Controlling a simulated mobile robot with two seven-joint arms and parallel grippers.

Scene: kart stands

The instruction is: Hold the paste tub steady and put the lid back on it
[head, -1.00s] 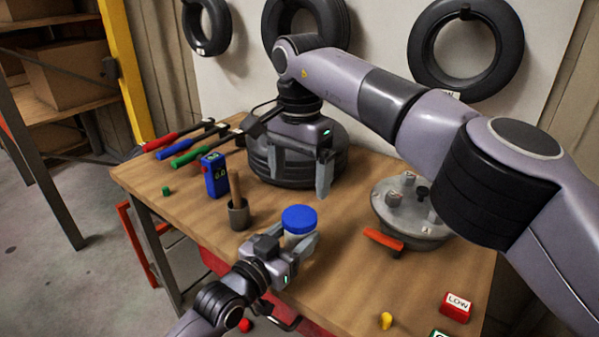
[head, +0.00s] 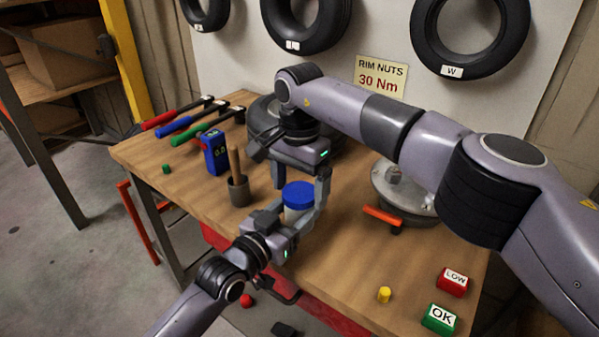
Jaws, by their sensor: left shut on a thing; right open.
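The pale paste tub (head: 292,214) stands near the front of the bench, with the blue lid (head: 298,193) on top of it. I cannot tell whether the lid is fully seated. My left gripper (head: 299,217) is shut around the tub's side, below the lid. My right gripper (head: 299,180) is open, pointing down, with its fingers either side of the lid area. Whether either finger touches the lid is unclear.
A grey cup with a wooden handle (head: 238,191) and a blue meter (head: 215,155) stand left of the tub. A round metal part (head: 385,183) with an orange-handled tool (head: 384,215) is right. Red LOW (head: 452,281) and green OK (head: 440,317) blocks lie front right.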

